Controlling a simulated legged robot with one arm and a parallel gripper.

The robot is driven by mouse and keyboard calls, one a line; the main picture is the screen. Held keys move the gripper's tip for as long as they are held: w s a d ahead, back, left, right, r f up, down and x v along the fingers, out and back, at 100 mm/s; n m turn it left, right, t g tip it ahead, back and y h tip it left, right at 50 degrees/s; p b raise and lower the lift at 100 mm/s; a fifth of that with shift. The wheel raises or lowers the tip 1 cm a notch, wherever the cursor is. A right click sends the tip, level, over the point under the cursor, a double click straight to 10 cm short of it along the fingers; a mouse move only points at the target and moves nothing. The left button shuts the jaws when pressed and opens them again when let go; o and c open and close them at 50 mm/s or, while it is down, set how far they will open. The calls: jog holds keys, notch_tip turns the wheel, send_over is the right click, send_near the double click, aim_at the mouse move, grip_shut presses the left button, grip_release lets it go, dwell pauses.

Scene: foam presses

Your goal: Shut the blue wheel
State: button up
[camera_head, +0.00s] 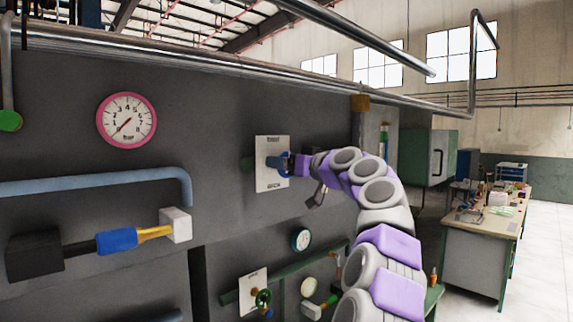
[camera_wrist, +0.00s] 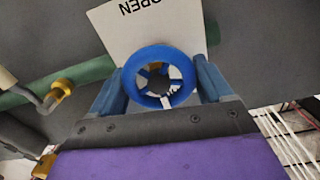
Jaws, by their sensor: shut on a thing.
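The blue wheel (camera_wrist: 186,92) is a round spoked handwheel between the two blue fingers of my gripper (camera_wrist: 162,88) in the wrist view. The fingers lie on either side of its rim, and my gripper is shut on it. In the head view the blue wheel (camera_head: 284,163) shows small in front of a white plate (camera_head: 266,180) on the dark grey press wall, partly hidden by my gripper (camera_head: 290,164). In the wrist view the plate (camera_wrist: 120,30) carries the word OPEN, seen upside down. How far the wheel is turned cannot be told.
A pink-rimmed gauge (camera_head: 127,119) is on the wall at left. Below it are a blue pipe (camera_head: 90,180) and a lever with a blue grip (camera_head: 117,241). A green wheel (camera_head: 263,299) sits low, under my arm's height. A cluttered workbench (camera_head: 480,225) stands at right, beside open floor.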

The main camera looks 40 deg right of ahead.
jog(key=shift+r, duration=0.1)
jog(key=shift+s+m, duration=0.1)
jog(key=shift+m, duration=0.4)
jog(key=o, duration=1)
jog(key=shift+d, duration=0.3)
jog(key=shift+c, duration=0.2)
jog(key=shift+s+a, duration=0.1)
jog(key=shift+s, duration=0.25)
jog(key=s+d+b, duration=0.1)
jog(key=s+b, duration=0.2)
jog(key=s, duration=1.3)
jog(key=shift+s+d, duration=0.25)
jog(key=shift+d, duration=0.15)
